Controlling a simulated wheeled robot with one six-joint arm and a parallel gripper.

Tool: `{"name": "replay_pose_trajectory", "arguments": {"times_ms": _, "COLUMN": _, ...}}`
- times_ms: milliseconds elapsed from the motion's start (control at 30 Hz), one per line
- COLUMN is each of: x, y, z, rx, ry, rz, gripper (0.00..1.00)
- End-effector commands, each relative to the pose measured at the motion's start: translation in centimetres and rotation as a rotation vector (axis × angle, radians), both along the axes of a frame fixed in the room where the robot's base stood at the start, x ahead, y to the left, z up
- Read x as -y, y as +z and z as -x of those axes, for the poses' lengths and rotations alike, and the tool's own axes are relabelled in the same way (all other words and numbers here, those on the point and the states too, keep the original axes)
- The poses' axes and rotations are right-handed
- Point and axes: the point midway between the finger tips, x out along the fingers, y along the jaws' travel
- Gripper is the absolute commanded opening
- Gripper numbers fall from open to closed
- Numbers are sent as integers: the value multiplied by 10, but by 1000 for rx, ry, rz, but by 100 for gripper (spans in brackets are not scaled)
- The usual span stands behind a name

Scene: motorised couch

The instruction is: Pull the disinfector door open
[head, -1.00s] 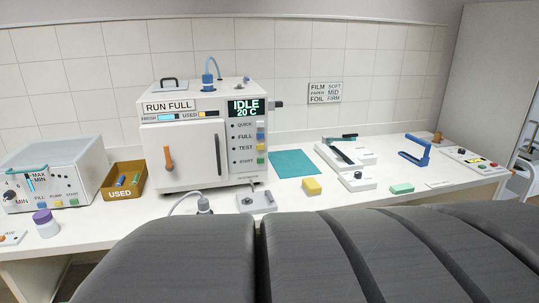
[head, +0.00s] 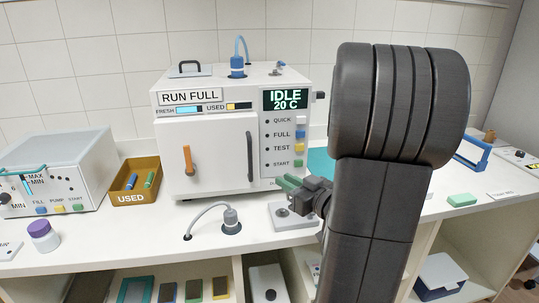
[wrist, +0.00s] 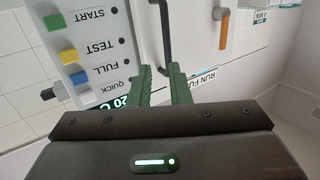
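The disinfector (head: 235,75) is a white box on the bench, display reading IDLE 20 C. Its white door (head: 214,135) looks shut. An upright black bar handle (head: 250,156) is at the door's right; an orange lever (head: 188,160) hangs down at its left. My gripper (head: 284,184) has green fingers and appears in front of the control panel's lower part, right of the handle. In the upside-down wrist view my gripper (wrist: 161,72) is open and empty. The handle (wrist: 166,35) lines up with the gap between its fingertips, apparently beyond them. The orange lever (wrist: 224,27) also shows there.
A hose fitting (head: 231,218) and a grey-white knob unit (head: 290,215) stand on the bench before the disinfector. A USED bin (head: 134,197) and another white machine (head: 55,165) are at left. A green block (head: 462,200) lies at right. Bench space before the door is partly clear.

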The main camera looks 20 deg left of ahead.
Motion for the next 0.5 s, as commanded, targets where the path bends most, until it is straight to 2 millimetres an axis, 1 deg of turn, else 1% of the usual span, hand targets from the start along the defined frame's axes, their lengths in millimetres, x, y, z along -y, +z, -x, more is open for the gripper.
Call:
{"name": "replay_pose_trajectory", "arguments": {"times_ms": 100, "x": -8, "y": 1, "z": 4, "rx": 26, "ry": 59, "rz": -23, "gripper": 17}}
{"name": "replay_pose_trajectory", "arguments": {"times_ms": 200, "x": -13, "y": 3, "z": 5, "rx": 35, "ry": 77, "rz": -30, "gripper": 17}}
{"name": "replay_pose_trajectory", "arguments": {"times_ms": 367, "x": -25, "y": 3, "z": 0, "rx": 34, "ry": 78, "rz": -30, "gripper": 17}}
{"name": "replay_pose_trajectory", "arguments": {"times_ms": 500, "x": -43, "y": 3, "z": -8, "rx": 32, "ry": 80, "rz": -30, "gripper": 17}}
